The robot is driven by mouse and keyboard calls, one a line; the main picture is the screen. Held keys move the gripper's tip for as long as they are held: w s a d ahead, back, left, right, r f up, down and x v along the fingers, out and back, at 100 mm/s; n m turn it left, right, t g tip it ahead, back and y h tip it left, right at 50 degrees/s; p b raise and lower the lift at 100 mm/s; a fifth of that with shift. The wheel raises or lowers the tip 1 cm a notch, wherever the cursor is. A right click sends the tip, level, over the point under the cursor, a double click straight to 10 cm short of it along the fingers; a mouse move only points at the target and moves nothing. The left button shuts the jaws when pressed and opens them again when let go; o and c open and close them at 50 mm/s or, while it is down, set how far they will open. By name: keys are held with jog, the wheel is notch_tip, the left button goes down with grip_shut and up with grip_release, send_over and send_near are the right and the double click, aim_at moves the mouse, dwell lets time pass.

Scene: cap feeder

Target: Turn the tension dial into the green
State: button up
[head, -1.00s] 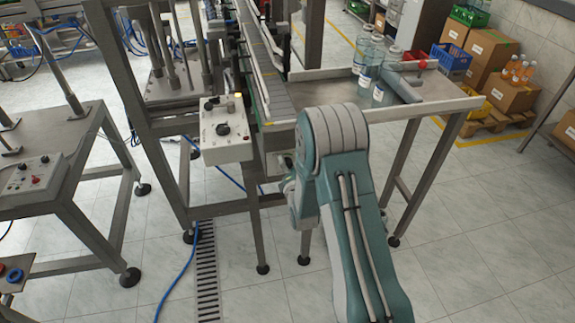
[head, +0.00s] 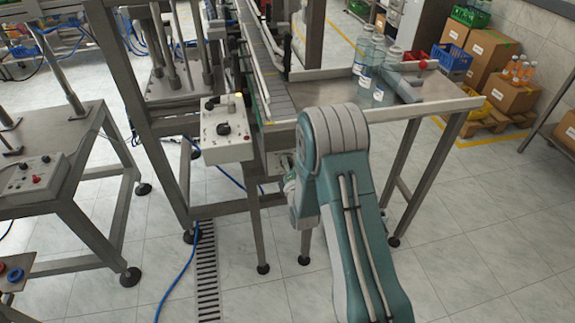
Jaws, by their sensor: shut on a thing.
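A pale control box (head: 226,136) stands on a post at the left of the conveyor's near end. It carries a black knob (head: 223,129), a dark lever, a yellow lamp and a small red button. I cannot make out a green zone or tell whether this knob is the tension dial. A small grey panel (head: 279,161) shows under the conveyor end, partly hidden by my arm. My arm reaches forward from the lower right and bends down beside this panel. My gripper is hidden behind my own arm links.
The conveyor (head: 272,86) runs away from me. A metal side table (head: 440,91) at its right holds several clear bottles (head: 378,91). Cardboard boxes and crates stand on a pallet at the far right. A blue hose (head: 181,275) and drain grate (head: 206,275) lie on the floor.

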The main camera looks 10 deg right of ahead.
jog(key=m, duration=0.6)
jog(key=shift+f, duration=0.2)
jog(key=m, duration=0.6)
jog(key=shift+f, duration=0.15)
jog(key=m, duration=0.6)
jog(key=shift+s+f+m, duration=0.1)
jog(key=shift+f+m, duration=0.05)
jog(key=shift+m, duration=0.25)
jog(key=m, duration=0.5)
jog(key=shift+a+m, duration=0.1)
jog(key=shift+m, duration=0.6)
jog(key=o, duration=1.1)
jog(key=shift+o, duration=0.2)
